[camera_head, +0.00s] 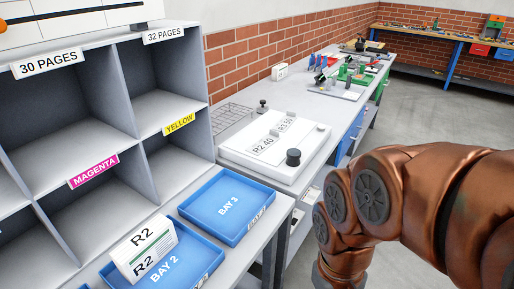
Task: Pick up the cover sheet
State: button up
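No item is plainly marked as the cover sheet. A white item labelled R2 with a green band (143,248) stands tilted in the blue tray BAY 2 (208,266); I cannot tell whether it is the cover sheet. A white flat unit (235,158) on the bench bears small plates marked R2.46 (263,145) and what reads as R2.60 (286,125). My copper-coloured arm fills the right side, apart from the trays. My gripper is out of the picture.
Grey shelves (92,105) at left have empty compartments labelled by pages and colour. A black knob (293,157) stands on the white unit. Tools crowd the bench behind. Grey floor (420,110) lies open beyond my arm.

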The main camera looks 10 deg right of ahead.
aim_at(259, 147)
jog(key=z, duration=1.8)
jog(key=i, duration=0.85)
jog(key=u, duration=2.85)
